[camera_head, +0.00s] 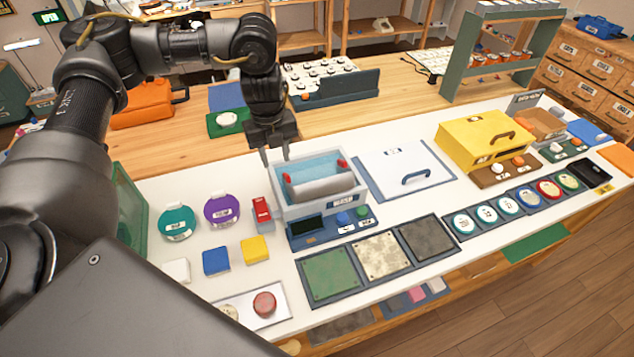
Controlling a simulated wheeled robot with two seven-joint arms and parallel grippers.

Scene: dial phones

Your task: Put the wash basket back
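A grey open tub (318,203) with a light blue inside stands at the middle of the white bench. A pale grey basket-like piece with red ends (318,187) sits inside the tub; I take it to be the wash basket, but its full shape is partly hidden by the tub walls. My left gripper (276,157) points down just above the tub's back left corner. Its two fingers are apart with nothing visible between them, and they appear clear of the basket. My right gripper is not in view.
A blue panel with a dark screen (307,227) fronts the tub. A white lid with a handle (405,168) lies to its right, then a yellow box (480,140). Teal (177,222) and purple (222,209) round containers stand left. Three square pads (380,257) lie in front.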

